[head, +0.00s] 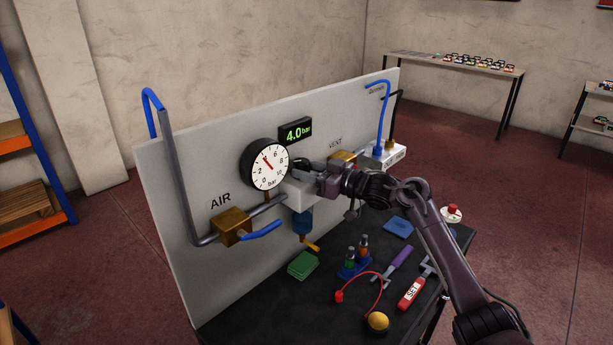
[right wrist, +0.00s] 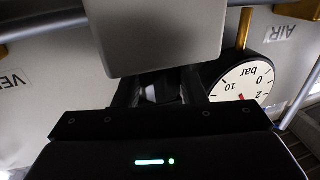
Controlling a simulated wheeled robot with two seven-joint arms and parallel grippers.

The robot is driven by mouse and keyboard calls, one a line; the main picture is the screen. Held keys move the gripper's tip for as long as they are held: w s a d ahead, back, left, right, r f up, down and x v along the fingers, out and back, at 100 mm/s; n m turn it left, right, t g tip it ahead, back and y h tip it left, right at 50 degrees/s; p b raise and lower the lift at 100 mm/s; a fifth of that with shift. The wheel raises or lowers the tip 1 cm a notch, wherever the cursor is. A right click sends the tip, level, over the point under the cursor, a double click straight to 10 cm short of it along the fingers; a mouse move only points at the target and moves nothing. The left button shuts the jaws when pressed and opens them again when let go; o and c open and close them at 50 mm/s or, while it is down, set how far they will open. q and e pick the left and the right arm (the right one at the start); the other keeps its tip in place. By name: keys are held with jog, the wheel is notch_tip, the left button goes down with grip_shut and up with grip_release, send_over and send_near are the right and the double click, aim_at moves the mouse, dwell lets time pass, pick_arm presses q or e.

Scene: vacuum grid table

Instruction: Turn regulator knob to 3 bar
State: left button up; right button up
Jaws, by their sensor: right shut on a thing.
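A round pressure gauge (head: 269,165) with a red needle is on the upright white panel. Its dial also shows upside down in the right wrist view (right wrist: 244,84). The digital display (head: 296,131) above it reads 4.0 bar. The regulator body (head: 298,194) is a pale block with a blue bowl (head: 302,223) beneath, right of the gauge. My right gripper (head: 308,172) is shut at the regulator, on what appears to be its dark knob (right wrist: 160,96); the fingers hide most of it. My left gripper is not in view.
A brass AIR valve (head: 232,226) with a blue lever is left of the regulator. A VENT valve (head: 343,158) is close behind my right wrist. The black table (head: 255,322) in front holds a green pad, bottles, a red cable and tools.

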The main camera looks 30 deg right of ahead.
jog(key=shift+r, duration=0.1)
dwell(0.4)
jog(key=o, duration=1)
jog(key=shift+s+d+f, duration=0.2)
jog(key=b+v, duration=0.3)
jog(key=v, duration=0.4)
jog(key=shift+d+r, duration=0.15)
jog(key=shift+d, duration=0.05)
